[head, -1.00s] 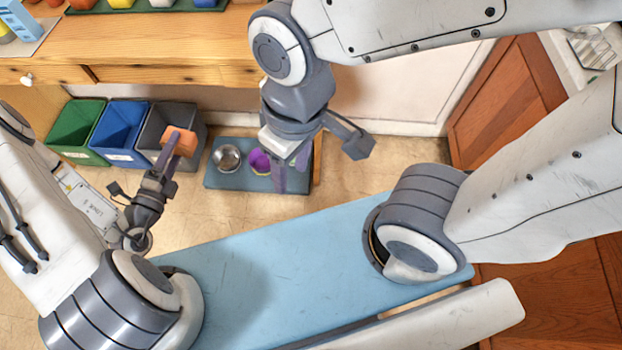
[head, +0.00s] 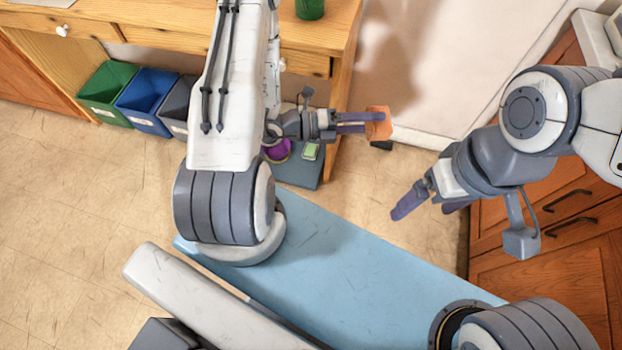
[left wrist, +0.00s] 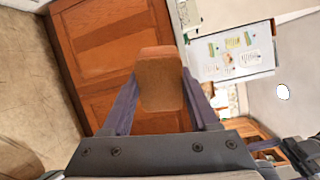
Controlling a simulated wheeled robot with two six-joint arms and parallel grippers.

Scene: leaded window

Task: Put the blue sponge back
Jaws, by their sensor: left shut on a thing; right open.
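No blue sponge can be made out. My left gripper (head: 372,122) is shut on an orange block (head: 380,124), held in the air over the floor near the white wall. In the left wrist view the orange-brown block (left wrist: 161,85) sits between the two purple fingers, in front of wooden cabinet doors. My right gripper (head: 430,205) is open and empty, apart from the block, below and right of it in the head view.
Green (head: 107,92), blue (head: 146,98) and grey (head: 176,105) bins stand left by the wooden counter (head: 190,18). Wooden cabinets (head: 560,215) stand right.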

